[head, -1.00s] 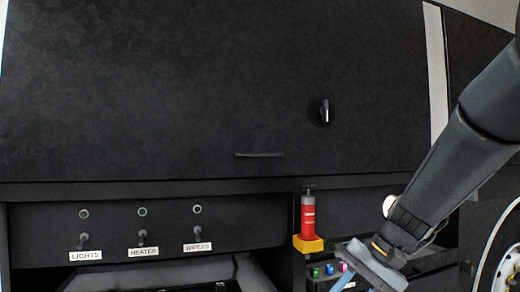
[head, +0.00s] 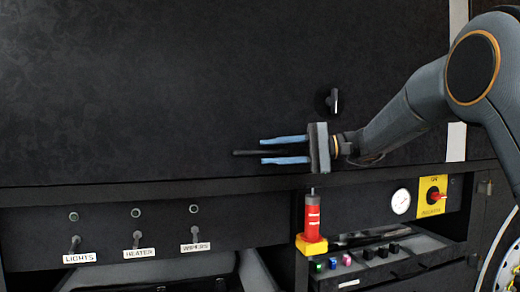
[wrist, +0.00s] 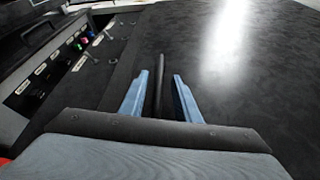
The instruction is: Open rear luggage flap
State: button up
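The rear luggage flap (head: 150,80) is a large dark panel that looks closed, flat above the switch shelf. Its thin black bar handle (head: 243,153) lies level near the lower edge. My gripper (head: 265,152) reaches in from the right, with one blue finger above the handle and one below. In the wrist view the handle (wrist: 158,85) runs between the two fingers (wrist: 160,76), with a gap on each side. The gripper is open around it. A dark round latch with a pale upright grip (head: 334,101) is on the flap, above and right of the handle.
Below the flap are three labelled toggle switches (head: 137,240), a red cylinder on a yellow base (head: 312,218), small coloured buttons (head: 332,264), a gauge (head: 400,201) and a yellow panel with a red rotary switch (head: 434,196). A wheel (head: 506,262) shows at lower right.

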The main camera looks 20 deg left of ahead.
jog(key=shift+s+a+f+p, duration=0.15)
jog(key=shift+a+p, duration=0.15)
jog(key=shift+a, duration=0.65)
jog(key=shift+s+a+f+p, duration=0.15)
jog(key=shift+a+p, duration=0.15)
jog(key=shift+a, duration=0.6)
jog(key=shift+r, duration=0.1)
grip_shut()
